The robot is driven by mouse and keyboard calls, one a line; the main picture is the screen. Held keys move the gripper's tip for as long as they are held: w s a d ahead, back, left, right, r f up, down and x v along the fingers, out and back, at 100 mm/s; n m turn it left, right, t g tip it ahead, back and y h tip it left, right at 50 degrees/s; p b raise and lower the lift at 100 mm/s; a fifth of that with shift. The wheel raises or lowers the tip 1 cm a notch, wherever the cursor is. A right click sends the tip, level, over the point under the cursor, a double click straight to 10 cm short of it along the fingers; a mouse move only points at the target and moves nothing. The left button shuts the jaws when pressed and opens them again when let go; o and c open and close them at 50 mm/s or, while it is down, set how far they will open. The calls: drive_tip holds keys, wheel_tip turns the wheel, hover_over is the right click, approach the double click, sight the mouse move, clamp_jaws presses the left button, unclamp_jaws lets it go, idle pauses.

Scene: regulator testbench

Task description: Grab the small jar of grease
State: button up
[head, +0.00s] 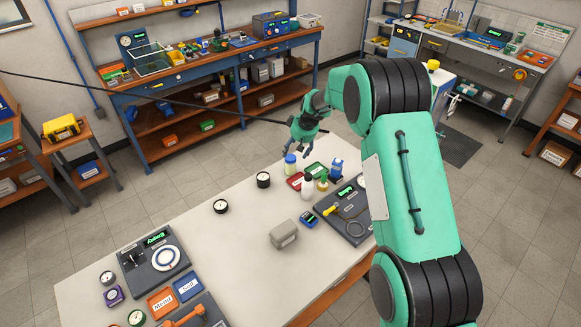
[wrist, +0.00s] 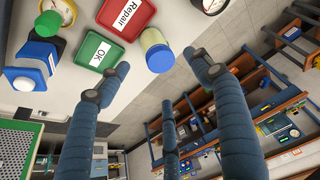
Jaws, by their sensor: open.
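A small jar with a pale yellow body and a blue lid (head: 290,163) stands upright near the far edge of the white table; I take it for the grease jar, though no label is readable. It also shows in the wrist view, yellow and blue (wrist: 157,50), beside the red and green trays. My gripper (head: 291,151) is open and empty, just above and behind the jar in the head view. In the wrist view its blue fingers (wrist: 156,66) spread to either side of the jar, with no clear contact.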

sight(291, 157)
drive_tip(key=shift+x, duration=2)
drive_tip(key=shift+x, duration=2.6)
drive_tip(key=c, duration=1.4)
